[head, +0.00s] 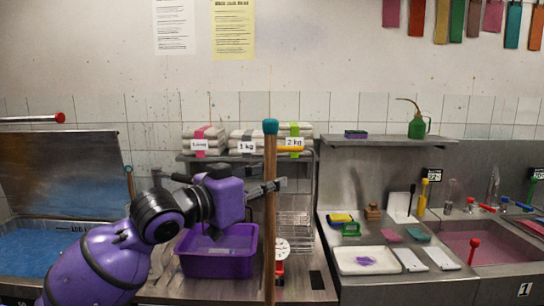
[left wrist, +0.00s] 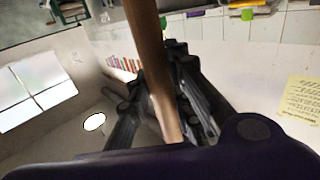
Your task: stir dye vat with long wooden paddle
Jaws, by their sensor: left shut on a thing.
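The long wooden paddle (head: 270,225) stands upright in front of the bench in the head view, with a teal cap on top. Its lower end is cut off by the picture's bottom edge. My left gripper (head: 266,188) is shut on its shaft, below the cap. In the left wrist view the shaft (left wrist: 149,50) runs between the dark fingers (left wrist: 165,95). A vat of blue dye (head: 35,250) is at the far left, and a basin of pink liquid (head: 490,247) is at the right. My right gripper is not in view.
A purple tub (head: 217,265) sits on the bench behind my left arm. A red-and-white dial scale (head: 281,249) and a wire rack (head: 295,215) stand right of the paddle. A white tray (head: 365,270) and small tools cover the right counter. Labelled 1 kg and 2 kg bags (head: 294,130) lie on a shelf.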

